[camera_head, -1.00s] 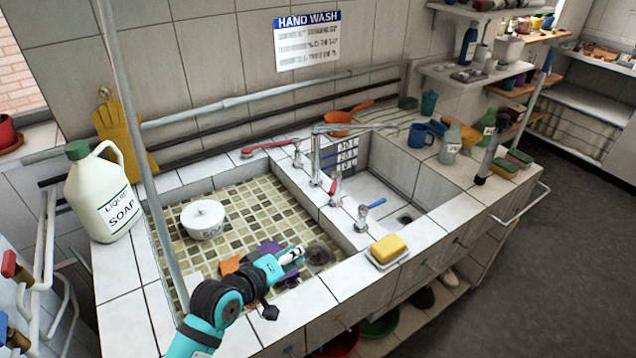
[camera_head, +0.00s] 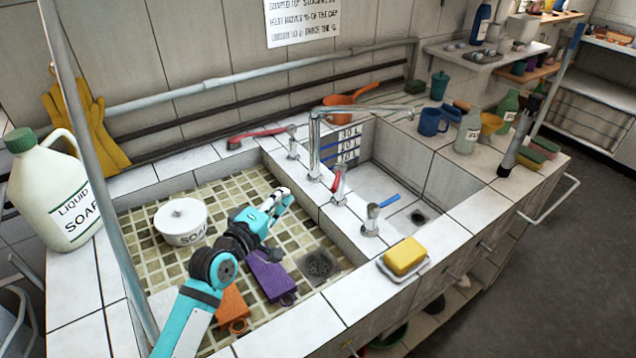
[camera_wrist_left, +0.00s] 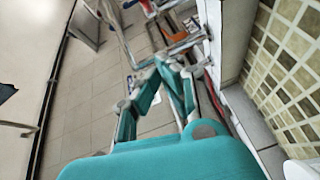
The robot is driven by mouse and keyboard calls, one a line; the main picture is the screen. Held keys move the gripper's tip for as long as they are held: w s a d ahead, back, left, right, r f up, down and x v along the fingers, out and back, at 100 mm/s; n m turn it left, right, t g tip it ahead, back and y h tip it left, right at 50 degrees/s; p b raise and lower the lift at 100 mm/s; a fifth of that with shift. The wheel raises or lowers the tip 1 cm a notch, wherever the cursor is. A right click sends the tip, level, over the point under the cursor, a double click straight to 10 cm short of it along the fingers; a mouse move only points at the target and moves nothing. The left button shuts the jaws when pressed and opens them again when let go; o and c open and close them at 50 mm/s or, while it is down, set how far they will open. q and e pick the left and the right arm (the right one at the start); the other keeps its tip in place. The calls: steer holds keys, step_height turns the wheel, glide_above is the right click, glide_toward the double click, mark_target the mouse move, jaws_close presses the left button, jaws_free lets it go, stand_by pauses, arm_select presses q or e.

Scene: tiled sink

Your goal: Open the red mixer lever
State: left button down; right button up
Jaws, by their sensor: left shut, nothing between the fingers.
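A short upright red lever (camera_head: 337,178) stands on a chrome tap beside the tall mixer spout (camera_head: 314,145), on the tiled divider between the basins. A longer red handle (camera_head: 258,134) lies across the back ledge, by another chrome fitting. I cannot tell for sure which is the mixer lever. A blue lever (camera_head: 383,202) sits on a front tap. My left gripper (camera_head: 283,198) is shut and empty over the left basin, left of the divider and apart from the upright red lever. It also shows in the left wrist view (camera_wrist_left: 165,65). My right gripper is out of view.
A white soap pot (camera_head: 182,222), an orange block (camera_head: 232,308) and a purple block (camera_head: 268,274) lie in the left basin. A soap jug (camera_head: 62,200) stands left. A yellow sponge (camera_head: 404,255) sits on the front ledge. A pole (camera_head: 90,170) crosses the left side.

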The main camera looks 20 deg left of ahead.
mark_target(338, 178)
arm_select(q)
steer(key=w+d+f+p, duration=0.1)
steer(key=w+d+p, duration=0.1)
steer(key=w+d, duration=0.4)
steer(key=w, duration=0.3)
steer(key=shift+w+a, duration=0.1)
steer(key=shift+s+d+r+p, duration=0.1)
steer(key=shift+s+d+p, duration=0.1)
steer(key=shift+d+p, duration=0.35)
stand_by(0.4)
steer(key=shift+s+d+p, duration=0.1)
steer(key=shift+d+p, duration=1.15)
steer(key=shift+d, duration=0.7)
